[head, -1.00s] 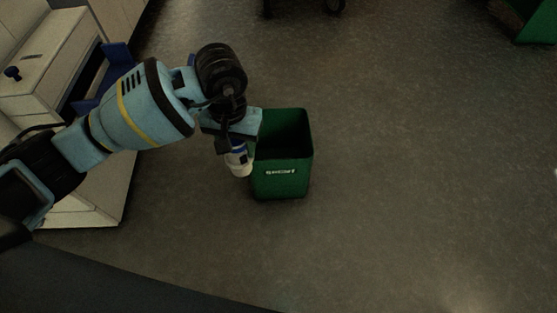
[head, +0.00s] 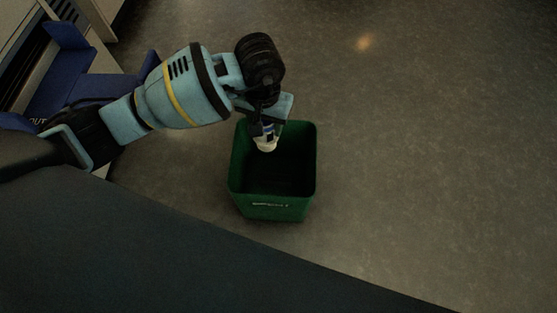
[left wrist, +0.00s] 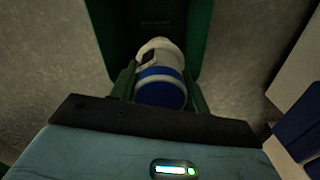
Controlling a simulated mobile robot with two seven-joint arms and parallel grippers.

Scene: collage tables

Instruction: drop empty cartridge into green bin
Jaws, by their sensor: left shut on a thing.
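The green bin (head: 272,211) stands on the floor in the middle of the head view, its open top facing up. It also shows in the left wrist view (left wrist: 200,40), behind the cartridge. The cartridge is white with a blue band and shows in the head view (head: 266,145) and in the left wrist view (left wrist: 160,75). My left gripper (left wrist: 161,88) is shut on the cartridge. In the head view my left gripper (head: 265,130) holds it over the far left part of the bin's opening. My right gripper is not in view.
A blue tray-like object (head: 62,82) lies by the pale cabinet (head: 100,18) at the upper left. The grey floor (head: 430,150) to the right of the bin is clear. The bin's inside is dark.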

